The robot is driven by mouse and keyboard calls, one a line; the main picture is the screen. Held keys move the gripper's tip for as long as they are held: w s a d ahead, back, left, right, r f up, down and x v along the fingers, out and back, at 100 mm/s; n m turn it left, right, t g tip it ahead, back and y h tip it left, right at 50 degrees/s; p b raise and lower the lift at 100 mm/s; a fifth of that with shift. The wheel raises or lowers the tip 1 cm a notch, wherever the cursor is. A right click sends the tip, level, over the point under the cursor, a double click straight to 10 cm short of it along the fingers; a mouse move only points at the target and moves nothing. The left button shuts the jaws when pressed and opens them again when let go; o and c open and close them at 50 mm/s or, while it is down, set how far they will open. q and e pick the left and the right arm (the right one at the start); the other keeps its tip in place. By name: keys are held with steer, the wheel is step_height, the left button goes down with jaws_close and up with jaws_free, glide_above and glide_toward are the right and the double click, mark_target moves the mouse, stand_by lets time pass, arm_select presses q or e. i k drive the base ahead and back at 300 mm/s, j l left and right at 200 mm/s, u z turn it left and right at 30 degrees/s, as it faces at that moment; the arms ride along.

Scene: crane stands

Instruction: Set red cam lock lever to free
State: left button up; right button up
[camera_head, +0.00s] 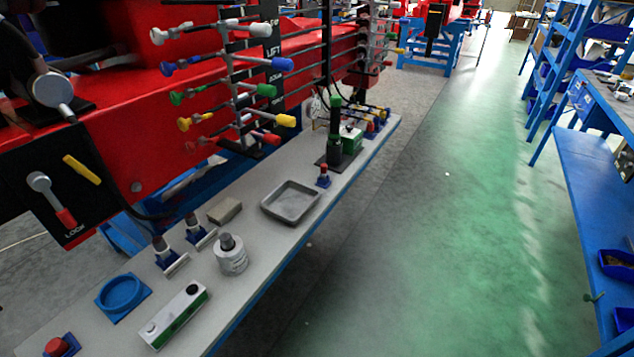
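The red cam lock lever (52,199) is on a black plate (40,170) on the red crane body at the left. It has a round grey hub at its upper end and a red grip at its lower end. The grip points down and slightly right, beside the white word LOCK near the plate's bottom edge. A yellow bar (82,169) lies slanted on the plate, up and right of the lever. No word FREE is readable. Neither of my grippers is in view.
Several levers with coloured grips, such as a blue one (282,64), stick out above the bench. The green floor (440,220) at right is open.

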mark_target(38, 180)
steer(key=u, duration=1.7)
steer(key=l+z, duration=0.1)
